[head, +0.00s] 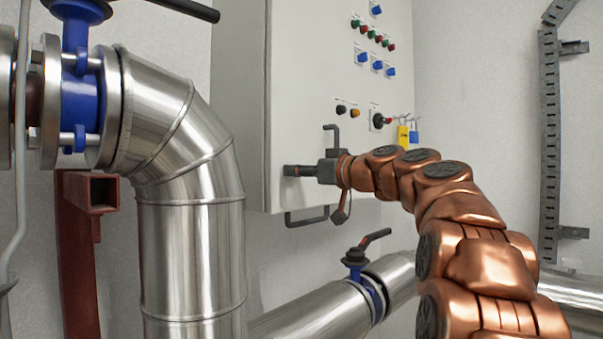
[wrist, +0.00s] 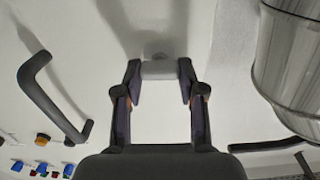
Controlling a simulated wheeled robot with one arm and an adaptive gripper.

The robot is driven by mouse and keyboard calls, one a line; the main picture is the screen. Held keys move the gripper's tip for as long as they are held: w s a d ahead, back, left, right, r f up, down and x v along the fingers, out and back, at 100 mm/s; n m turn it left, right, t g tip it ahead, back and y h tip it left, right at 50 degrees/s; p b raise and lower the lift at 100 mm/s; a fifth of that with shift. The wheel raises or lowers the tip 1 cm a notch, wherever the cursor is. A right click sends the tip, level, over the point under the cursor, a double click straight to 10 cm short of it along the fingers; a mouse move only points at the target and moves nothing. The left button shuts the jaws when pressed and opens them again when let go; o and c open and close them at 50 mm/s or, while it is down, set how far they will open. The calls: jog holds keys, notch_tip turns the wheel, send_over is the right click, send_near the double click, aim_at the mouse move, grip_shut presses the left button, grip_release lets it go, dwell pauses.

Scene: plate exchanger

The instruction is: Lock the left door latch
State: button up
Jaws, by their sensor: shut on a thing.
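The grey cabinet (head: 310,85) hangs on the wall, its door front facing me. My gripper (head: 290,171) is at the lower left of the cabinet front, pointing left. In the wrist view, my gripper (wrist: 160,75) has its two fingers on either side of a short light-grey rounded piece (wrist: 159,69), which appears to be the left door latch. It is shut on that piece. In the head view the latch is hidden by the fingers. I cannot tell whether the latch is locked.
A dark bar handle (head: 307,217) sits below my gripper, and a dark handle (wrist: 50,92) shows left in the wrist view. A silver pipe (head: 190,200) stands left. A valve (head: 356,256) is below. Buttons (head: 372,35) and padlocks (head: 403,135) are on the right.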

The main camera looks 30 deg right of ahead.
jog(key=shift+m+b, duration=0.45)
jog(key=shift+m, duration=0.05)
jog(key=shift+w+d+f+m+p, duration=0.1)
jog(key=shift+d+f+m+p, duration=0.05)
jog(key=shift+m+p, duration=3.5)
jog(key=shift+d+f+m+p, duration=0.1)
jog(key=shift+m+p, duration=2.4)
jog(key=shift+m, duration=2.25)
jog(key=o, duration=1.1)
jog(key=shift+o, duration=0.2)
